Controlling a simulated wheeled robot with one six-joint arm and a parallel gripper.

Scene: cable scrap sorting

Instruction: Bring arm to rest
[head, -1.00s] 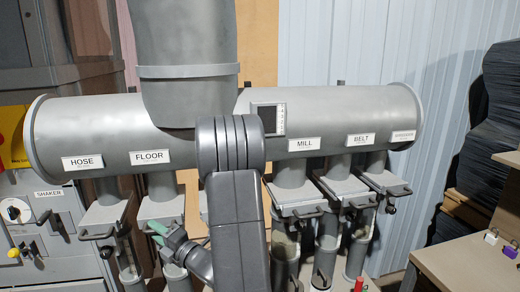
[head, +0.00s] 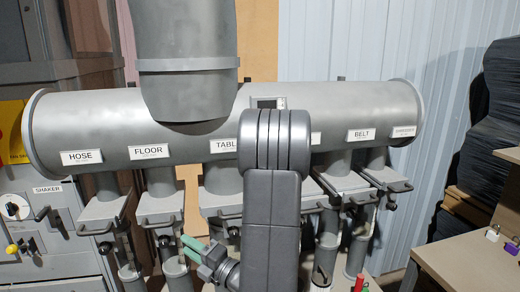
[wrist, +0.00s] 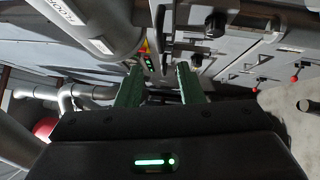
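My gripper (head: 190,246) is low in front of the duct's branch pipes in the head view, left of my raised grey arm. In the wrist view its two green fingers (wrist: 160,70) stand apart with nothing between them, so it is open and empty. My arm covers part of the duct and the label between TABLE and BELT.
A large grey horizontal duct (head: 205,105) carries labelled branch pipes with handled gates (head: 160,205). A grey panel marked SHAKER (head: 40,225) stands at left. A tan bench (head: 460,265) with small padlocks (head: 492,234) is at right. Dark stacked material (head: 490,135) stands behind it.

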